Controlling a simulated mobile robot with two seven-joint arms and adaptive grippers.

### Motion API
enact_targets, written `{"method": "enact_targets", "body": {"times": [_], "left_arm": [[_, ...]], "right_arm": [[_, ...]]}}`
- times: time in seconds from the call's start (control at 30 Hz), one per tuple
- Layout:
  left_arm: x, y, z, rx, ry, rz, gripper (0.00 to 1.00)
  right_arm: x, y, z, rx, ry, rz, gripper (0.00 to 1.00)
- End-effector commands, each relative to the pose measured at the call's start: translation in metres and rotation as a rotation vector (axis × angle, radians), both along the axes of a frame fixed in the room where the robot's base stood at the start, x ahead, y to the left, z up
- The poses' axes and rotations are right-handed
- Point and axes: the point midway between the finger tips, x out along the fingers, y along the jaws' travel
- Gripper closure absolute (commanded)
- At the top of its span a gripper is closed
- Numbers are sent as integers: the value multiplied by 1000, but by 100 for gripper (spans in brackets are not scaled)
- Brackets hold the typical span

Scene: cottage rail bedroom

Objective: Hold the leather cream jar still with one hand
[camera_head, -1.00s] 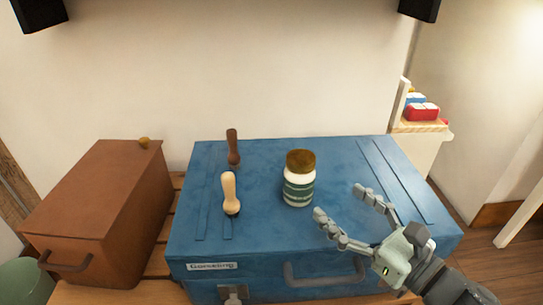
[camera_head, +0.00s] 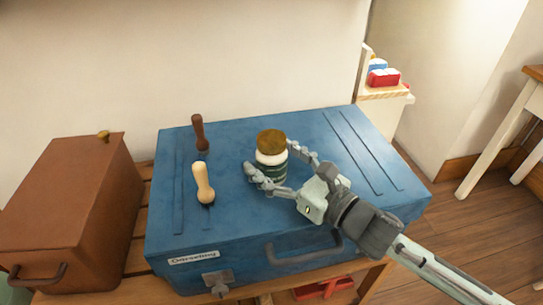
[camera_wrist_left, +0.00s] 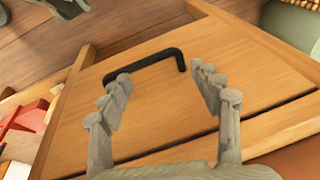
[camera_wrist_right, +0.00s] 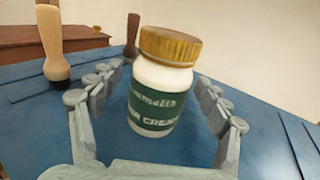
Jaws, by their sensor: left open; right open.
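The leather cream jar (camera_head: 271,157) is white with a green label and a gold-brown lid. It stands upright on the blue trunk (camera_head: 230,228). My right gripper (camera_head: 270,158) is open with its fingers on either side of the jar. In the right wrist view the jar (camera_wrist_right: 160,85) stands between the open fingers (camera_wrist_right: 155,95), with gaps visible on both sides. In the head view the fingers hide part of the jar's lower body. My left gripper (camera_wrist_left: 158,82) is open and empty in the left wrist view, over a wooden surface with a dark handle; the head view does not show it.
Two brushes stand on the trunk left of the jar, one pale-handled (camera_head: 203,183) and one dark-handled (camera_head: 199,133). A brown case (camera_head: 70,215) is at the left. The trunk's right part is clear. Red and blue items (camera_head: 383,78) sit on a shelf behind.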

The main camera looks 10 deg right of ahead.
Motion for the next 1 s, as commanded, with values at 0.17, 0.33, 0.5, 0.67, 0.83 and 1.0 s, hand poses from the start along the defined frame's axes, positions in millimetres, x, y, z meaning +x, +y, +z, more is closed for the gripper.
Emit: {"method": "enact_targets", "body": {"times": [0.17, 0.33, 0.5, 0.67, 0.83, 1.0], "left_arm": [[1, 0, -2, -2, -1, 0, 36], [1, -1, -2, -2, -2, 0, 36], [1, -1, -2, -2, -2, 0, 36], [1, -1, -2, -2, -2, -1, 36], [1, -1, -1, -2, -2, -1, 36], [1, -1, -1, -2, -2, -1, 36]], "right_arm": [[4, 2, -1, -2, 0, 0, 23], [4, 2, -1, -1, 0, 0, 30], [4, 2, 0, -1, 0, 0, 51], [4, 2, 0, -1, 0, 0, 71], [4, 2, 1, -1, -3, 1, 89], [4, 2, 1, -1, -3, 1, 89]]}}
